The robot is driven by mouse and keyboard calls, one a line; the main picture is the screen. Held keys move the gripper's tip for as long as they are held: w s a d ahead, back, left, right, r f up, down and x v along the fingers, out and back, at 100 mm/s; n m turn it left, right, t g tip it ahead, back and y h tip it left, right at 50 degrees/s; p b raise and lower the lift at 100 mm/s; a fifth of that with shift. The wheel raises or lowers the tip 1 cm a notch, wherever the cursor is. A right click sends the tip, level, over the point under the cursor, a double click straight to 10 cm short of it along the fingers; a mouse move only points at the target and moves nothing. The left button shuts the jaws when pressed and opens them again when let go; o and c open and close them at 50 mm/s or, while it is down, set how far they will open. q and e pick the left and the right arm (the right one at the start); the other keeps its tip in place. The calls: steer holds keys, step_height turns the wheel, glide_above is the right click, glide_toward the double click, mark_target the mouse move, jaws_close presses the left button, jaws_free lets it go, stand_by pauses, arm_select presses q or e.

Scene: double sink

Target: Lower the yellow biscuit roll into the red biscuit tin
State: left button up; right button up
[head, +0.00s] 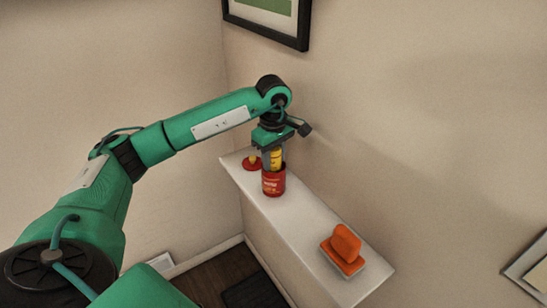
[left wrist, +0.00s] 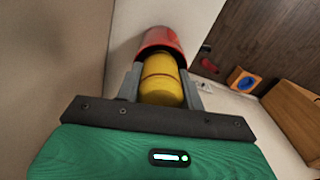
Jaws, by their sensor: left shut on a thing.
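The yellow biscuit roll (head: 277,158) is upright between the fingers of my left gripper (head: 271,152), which points down and is shut on it. The roll also shows between both fingers in the left wrist view (left wrist: 162,82). The red biscuit tin (head: 273,184) stands upright on the white ledge, directly below the gripper. In the left wrist view the tin's red wall (left wrist: 160,37) shows around the roll's far end. The roll's lower end is hidden at the tin's mouth, and I cannot tell how deep it sits. My right gripper is not in view.
A red lid with a yellow knob (head: 251,164) lies on the ledge just left of the tin. An orange object (head: 345,243) sits on a small tray towards the ledge's near end. The ledge (head: 307,215) between is clear. A wall (head: 400,120) runs close behind.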

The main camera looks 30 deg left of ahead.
arm_select(q)
steer(key=shift+s+d+f, duration=0.15)
steer(key=shift+s+f, duration=0.05)
steer(key=shift+f, duration=0.5)
steer(key=o, duration=1)
steer(key=shift+r, duration=0.25)
steer(key=shift+o, duration=0.6)
step_height(320, 180, up, 13)
steer(key=shift+w+f+b, duration=0.1)
steer(key=shift+w+b, duration=0.05)
steer(key=shift+b, duration=0.8)
steer(key=shift+r, duration=0.95)
